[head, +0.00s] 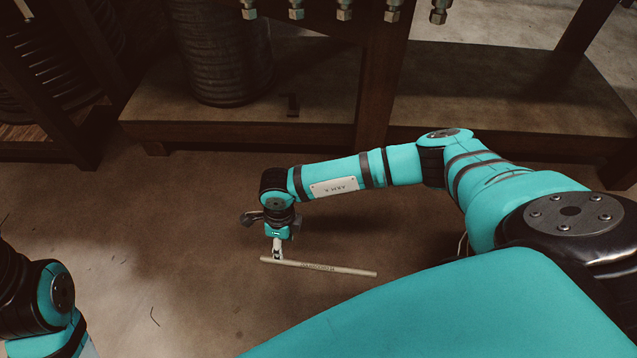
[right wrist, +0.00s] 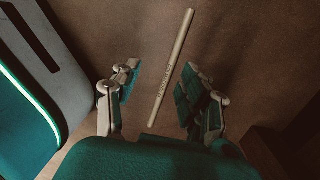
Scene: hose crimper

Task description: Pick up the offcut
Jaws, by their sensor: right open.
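The offcut is a thin pale rod (head: 330,268) with dark lettering, lying on the brown floor in front of my base. It also shows in the right wrist view (right wrist: 172,68), slanting between the two fingers. My right gripper (head: 278,254) points down over the rod's left part in the head view. In the right wrist view the gripper (right wrist: 160,84) is open, with a finger on each side of the rod and gaps between. How high the fingertips are above the floor is hard to tell. My left arm shows at the lower left, but its gripper is out of view.
A low wooden shelf (head: 480,98) runs along the back, with a dark coiled hose stack (head: 220,50) on it. A dark rack (head: 60,120) stands at the upper left. Metal fittings (head: 344,10) hang along the top. The floor around the rod is mostly clear.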

